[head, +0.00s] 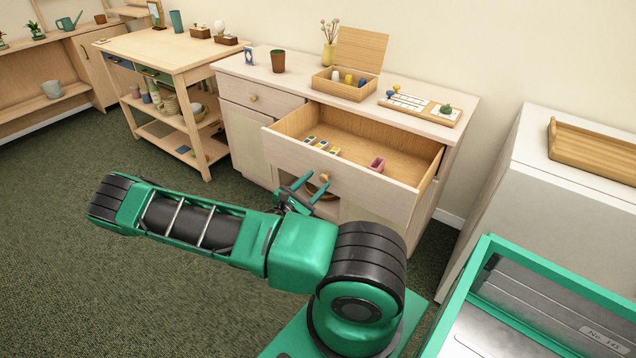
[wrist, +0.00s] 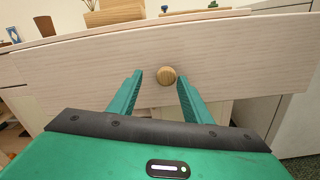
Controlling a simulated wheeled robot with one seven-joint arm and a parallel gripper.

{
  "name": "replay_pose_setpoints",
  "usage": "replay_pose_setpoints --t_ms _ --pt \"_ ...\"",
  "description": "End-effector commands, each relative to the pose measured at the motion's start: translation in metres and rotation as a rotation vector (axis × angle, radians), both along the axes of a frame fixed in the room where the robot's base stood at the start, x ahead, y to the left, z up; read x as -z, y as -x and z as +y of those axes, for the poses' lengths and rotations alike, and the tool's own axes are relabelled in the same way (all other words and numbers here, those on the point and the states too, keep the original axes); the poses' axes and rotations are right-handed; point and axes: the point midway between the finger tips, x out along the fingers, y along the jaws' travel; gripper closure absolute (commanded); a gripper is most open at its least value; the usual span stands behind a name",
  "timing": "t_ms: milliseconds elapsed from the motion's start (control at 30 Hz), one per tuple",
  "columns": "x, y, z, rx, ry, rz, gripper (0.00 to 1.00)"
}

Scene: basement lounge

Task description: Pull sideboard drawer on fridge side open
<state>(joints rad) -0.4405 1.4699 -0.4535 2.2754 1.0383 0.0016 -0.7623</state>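The sideboard (head: 245,138) stands against the wall, with the fridge (head: 545,200) to its right. Its drawer on the fridge side (head: 385,196) is pulled well out, with its inside in view. The drawer's round wooden knob (head: 324,178) is on the front panel; it also shows in the wrist view (wrist: 166,76). My gripper (head: 309,187) is in front of that panel with its fingers apart. In the wrist view the knob appears between and just beyond the fingertips, with gaps at both sides. I cannot tell the exact depth between fingertips and knob.
The open drawer holds several small coloured items and a pink block (head: 377,164). The other drawer (head: 253,96) is shut. A wooden box (head: 345,88), a brown cup (head: 278,61) and a vase (head: 328,54) stand on top. A wooden cart (head: 165,55) is at left; carpet is clear in front.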

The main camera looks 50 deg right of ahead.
Motion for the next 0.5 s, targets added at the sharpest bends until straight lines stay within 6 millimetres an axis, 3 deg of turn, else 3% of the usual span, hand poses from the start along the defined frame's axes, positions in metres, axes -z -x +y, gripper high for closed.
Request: replay_pose_setpoints --t_ms 333,500 --pt "-0.001 0.007 -0.002 0.015 0.004 0.006 0.56" --pt "-0.001 0.008 0.019 0.014 0.002 0.004 0.56"
